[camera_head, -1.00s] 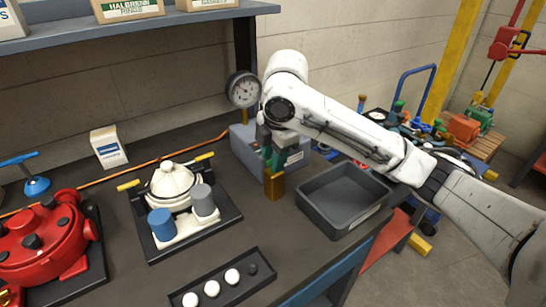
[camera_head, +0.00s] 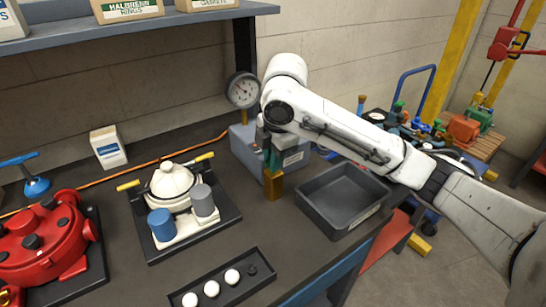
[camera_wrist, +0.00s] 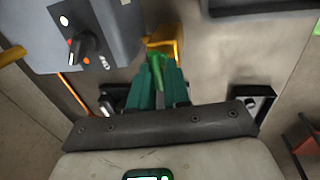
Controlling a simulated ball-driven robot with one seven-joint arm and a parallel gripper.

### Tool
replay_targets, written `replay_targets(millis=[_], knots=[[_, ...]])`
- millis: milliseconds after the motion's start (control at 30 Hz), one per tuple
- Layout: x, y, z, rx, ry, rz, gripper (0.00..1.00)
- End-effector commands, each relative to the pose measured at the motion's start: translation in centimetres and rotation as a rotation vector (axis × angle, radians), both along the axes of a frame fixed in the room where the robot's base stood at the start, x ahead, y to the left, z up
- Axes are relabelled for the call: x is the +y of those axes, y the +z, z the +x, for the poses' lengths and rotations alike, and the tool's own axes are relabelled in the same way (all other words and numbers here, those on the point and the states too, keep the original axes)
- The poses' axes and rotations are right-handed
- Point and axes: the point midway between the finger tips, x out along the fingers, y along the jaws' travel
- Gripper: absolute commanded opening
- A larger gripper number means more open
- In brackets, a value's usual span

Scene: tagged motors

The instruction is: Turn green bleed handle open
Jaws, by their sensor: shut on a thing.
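The green bleed handle (camera_wrist: 156,68) shows in the wrist view as a bright green bar between the dark green fingertips of my gripper (camera_wrist: 158,78). The gripper is shut on it. Beyond the handle is a yellow-brass block (camera_wrist: 166,38). In the head view the brass block (camera_head: 273,186) stands at the front of the grey-blue test box (camera_head: 242,154), and my gripper (camera_head: 272,160) is just above it. The handle itself is hidden by the gripper in the head view, so I cannot tell its angle there.
A pressure gauge (camera_head: 243,90) rises behind the box. A dark empty bin (camera_head: 342,220) stands close on the right. On the left are a cream motor on a tray (camera_head: 222,224) and a red motor (camera_head: 40,240). The box carries a black knob (camera_wrist: 84,47).

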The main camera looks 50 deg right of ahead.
Motion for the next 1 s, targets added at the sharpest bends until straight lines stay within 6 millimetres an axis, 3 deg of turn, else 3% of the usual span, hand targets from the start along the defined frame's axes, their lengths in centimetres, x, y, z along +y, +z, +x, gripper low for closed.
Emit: replay_targets(millis=[367, 1000], knots=[[-0.07, 0.05, 0.04, -0.005, 0.104, 0.000, 0.00], [-0.36, 0.06, -0.10, -0.009, 0.675, -0.001, 0.00]])
